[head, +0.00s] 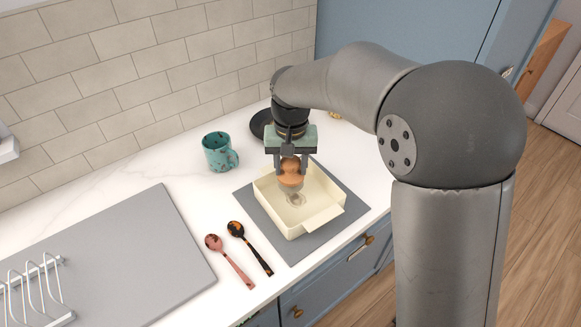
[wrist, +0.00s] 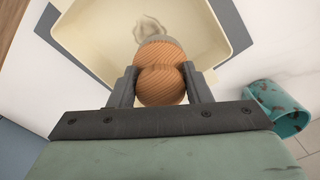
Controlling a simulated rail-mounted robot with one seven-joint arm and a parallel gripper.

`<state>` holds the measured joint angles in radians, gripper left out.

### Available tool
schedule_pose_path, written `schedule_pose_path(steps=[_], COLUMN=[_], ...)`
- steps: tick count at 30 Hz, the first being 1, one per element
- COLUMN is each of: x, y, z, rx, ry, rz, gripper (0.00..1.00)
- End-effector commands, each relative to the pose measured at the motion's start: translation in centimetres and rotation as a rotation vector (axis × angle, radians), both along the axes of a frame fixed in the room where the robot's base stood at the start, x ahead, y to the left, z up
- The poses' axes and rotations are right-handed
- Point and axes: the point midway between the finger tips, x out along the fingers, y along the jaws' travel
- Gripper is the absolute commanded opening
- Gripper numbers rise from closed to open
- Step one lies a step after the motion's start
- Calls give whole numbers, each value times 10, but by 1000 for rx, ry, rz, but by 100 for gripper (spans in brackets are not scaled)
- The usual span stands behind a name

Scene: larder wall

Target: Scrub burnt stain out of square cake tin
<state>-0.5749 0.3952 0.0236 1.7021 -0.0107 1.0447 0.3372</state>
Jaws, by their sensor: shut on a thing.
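The square cake tin (head: 270,203) is cream and stands on a grey mat on the counter. A brownish-grey burnt stain (head: 297,200) shows on its floor; it also shows in the wrist view (wrist: 150,27). My gripper (head: 290,174) is over the tin, pointing down. It is shut on the round wooden handle of a scrubbing brush (head: 291,165), which also shows in the wrist view (wrist: 161,84). The brush's grey lower part is mostly hidden under the handle. The brush is over the tin beside the stain; I cannot tell whether it touches the floor.
The grey mat (head: 358,207) lies near the counter's front edge. A teal mug (head: 217,152) stands left of the tin, and two spoons (head: 230,262) (head: 249,247) lie in front. A dark pan (head: 260,124) is behind my gripper. A grey board (head: 110,255) with a wire rack (head: 38,290) is at left.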

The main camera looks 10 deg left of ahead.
Motion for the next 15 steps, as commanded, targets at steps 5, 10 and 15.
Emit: schedule_pose_path(steps=[5,10,15], x=[1,2,2], y=[-2,-3,-4], z=[21,35,42], rx=[1,1,0], ry=[-2,-2,-1], rz=[-4,-7,-8], gripper=[23,23,23])
